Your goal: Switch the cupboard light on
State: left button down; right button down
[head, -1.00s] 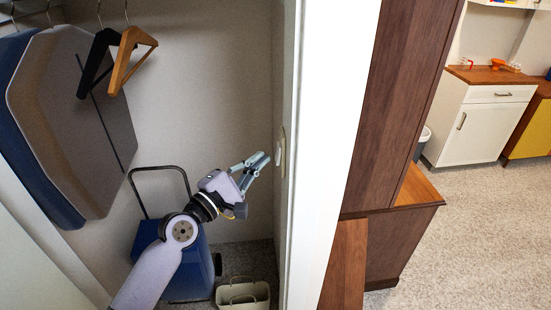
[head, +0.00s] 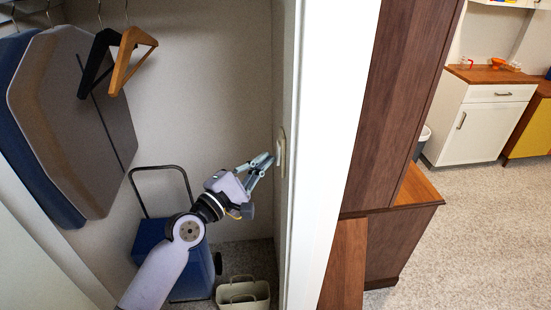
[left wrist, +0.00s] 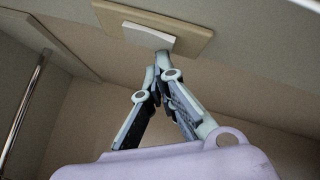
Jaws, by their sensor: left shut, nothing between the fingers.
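The light switch is a pale rocker on a beige plate (head: 281,152), fixed to the cupboard's right inner wall. In the left wrist view the white rocker (left wrist: 148,36) stands out from its plate (left wrist: 192,28) and looks tilted. My left gripper (head: 268,160) is inside the cupboard with its fingers shut and empty. In the left wrist view its fingertips (left wrist: 158,66) are at the rocker's near edge. They look very close to it or touching; I cannot tell which. My right gripper is not in view.
A padded board (head: 75,110) and hangers (head: 133,62) hang at the left. A blue wheeled case (head: 190,262) and a beige caddy (head: 243,293) stand on the cupboard floor. The white cupboard edge (head: 330,150) is just right of the switch.

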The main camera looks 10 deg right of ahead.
pick_arm(q)
jog(key=shift+d, duration=0.15)
dwell(0.3)
jog(key=shift+a+r, duration=0.1)
jog(key=shift+a, duration=0.75)
jog(key=a, duration=0.1)
jog(key=a+b, duration=0.1)
jog(key=a, duration=0.1)
jog(key=a+b, duration=0.1)
jog(key=a, duration=0.1)
jog(key=shift+r, duration=0.3)
